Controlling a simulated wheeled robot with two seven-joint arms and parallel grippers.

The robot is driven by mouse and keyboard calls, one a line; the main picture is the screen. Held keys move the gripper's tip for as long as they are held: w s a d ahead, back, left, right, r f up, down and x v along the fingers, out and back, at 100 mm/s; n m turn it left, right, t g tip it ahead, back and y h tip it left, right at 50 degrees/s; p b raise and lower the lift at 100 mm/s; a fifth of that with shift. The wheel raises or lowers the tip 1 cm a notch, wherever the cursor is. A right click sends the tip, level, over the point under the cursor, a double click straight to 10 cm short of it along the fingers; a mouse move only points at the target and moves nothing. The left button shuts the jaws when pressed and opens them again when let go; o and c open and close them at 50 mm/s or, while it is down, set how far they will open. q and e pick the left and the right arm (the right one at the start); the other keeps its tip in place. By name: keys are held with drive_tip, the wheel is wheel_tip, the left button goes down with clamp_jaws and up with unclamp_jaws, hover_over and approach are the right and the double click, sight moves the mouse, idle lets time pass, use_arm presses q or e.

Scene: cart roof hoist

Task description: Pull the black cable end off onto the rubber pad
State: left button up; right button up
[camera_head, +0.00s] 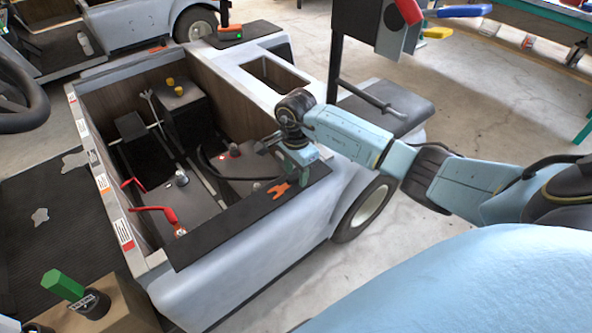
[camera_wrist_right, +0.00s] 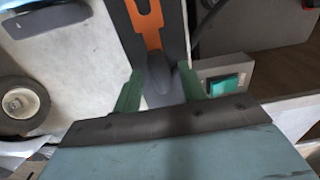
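The black cable (camera_head: 205,165) curves over the batteries toward a post near the compartment's right side; whether its end sits on the post is not clear. The black rubber pad (camera_head: 215,238) lies along the cart's near edge. An orange-headed spanner (camera_head: 277,190) is over the pad's right part. My right gripper (camera_head: 297,177) is right at it. In the right wrist view, the green fingers (camera_wrist_right: 160,88) stand either side of the spanner's grey handle (camera_wrist_right: 162,78), with narrow gaps showing. The orange head (camera_wrist_right: 147,25) points away from the gripper. My left gripper is not in view.
Red cable ends (camera_head: 168,214) are at the compartment's near left. The compartment walls (camera_head: 222,95) rise around the batteries. A steering wheel (camera_head: 20,95) is at far left. The pad's left part is bare.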

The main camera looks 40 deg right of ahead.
drive_tip(key=shift+o, duration=0.3)
drive_tip(key=shift+r, duration=0.1)
drive_tip(key=shift+r, duration=0.3)
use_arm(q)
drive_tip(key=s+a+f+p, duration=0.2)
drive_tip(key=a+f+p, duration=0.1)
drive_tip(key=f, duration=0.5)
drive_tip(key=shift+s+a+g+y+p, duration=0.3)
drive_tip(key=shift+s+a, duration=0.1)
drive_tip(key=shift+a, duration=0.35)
use_arm(e)
wheel_tip(320, 180, up, 13)
drive_tip(key=shift+f, duration=0.2)
